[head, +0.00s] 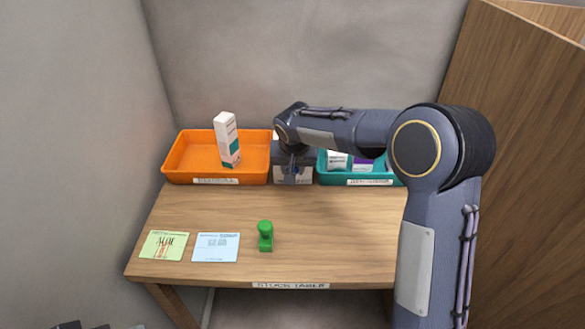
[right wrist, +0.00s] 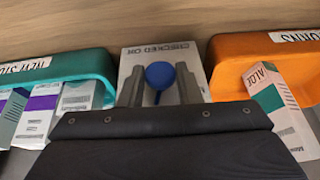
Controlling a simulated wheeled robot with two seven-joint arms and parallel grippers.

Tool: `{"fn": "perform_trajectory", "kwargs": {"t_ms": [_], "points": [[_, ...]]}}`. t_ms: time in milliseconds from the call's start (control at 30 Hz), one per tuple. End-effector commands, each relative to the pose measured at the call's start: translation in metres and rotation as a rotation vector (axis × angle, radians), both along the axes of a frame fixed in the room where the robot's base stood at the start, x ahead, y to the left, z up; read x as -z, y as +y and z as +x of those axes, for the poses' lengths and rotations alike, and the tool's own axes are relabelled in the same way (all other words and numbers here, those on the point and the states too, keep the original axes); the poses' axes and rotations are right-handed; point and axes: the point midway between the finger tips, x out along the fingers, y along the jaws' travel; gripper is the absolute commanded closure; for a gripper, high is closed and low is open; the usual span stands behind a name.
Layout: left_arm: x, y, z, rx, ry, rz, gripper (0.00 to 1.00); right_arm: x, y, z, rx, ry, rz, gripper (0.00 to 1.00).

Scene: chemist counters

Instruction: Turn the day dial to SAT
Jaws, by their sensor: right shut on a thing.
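The day dial is a round blue knob (right wrist: 160,75) with a thin pointer on a pale box (right wrist: 128,62) marked "CHECKED ON". In the right wrist view the pointer points down the picture. The day marks are hidden or too small to read. My right gripper (right wrist: 160,82) is shut on the knob, one finger on each side. In the head view the box (head: 293,181) stands at the table's back, and my right gripper (head: 291,173) covers its middle and hides the knob. My left gripper is not in view.
An orange tray (head: 178,165) with a white, pink and green carton (head: 227,140) stands left of the box. A teal tray (head: 322,172) with cartons stands right. A green stamp-like object (head: 265,236), a blue card (head: 216,247) and a green card (head: 163,245) lie in front.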

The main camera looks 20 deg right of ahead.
Motion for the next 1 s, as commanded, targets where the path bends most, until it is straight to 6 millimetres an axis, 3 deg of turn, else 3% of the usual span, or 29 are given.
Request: {"fn": "perform_trajectory", "kwargs": {"t_ms": [467,1000], "points": [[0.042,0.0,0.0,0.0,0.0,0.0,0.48,0.007,-0.009,-0.001,0.007,-0.099,0.329,0.92],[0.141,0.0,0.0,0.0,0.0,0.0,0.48,0.016,-0.015,-0.003,0.003,-0.231,0.785,0.92]]}}
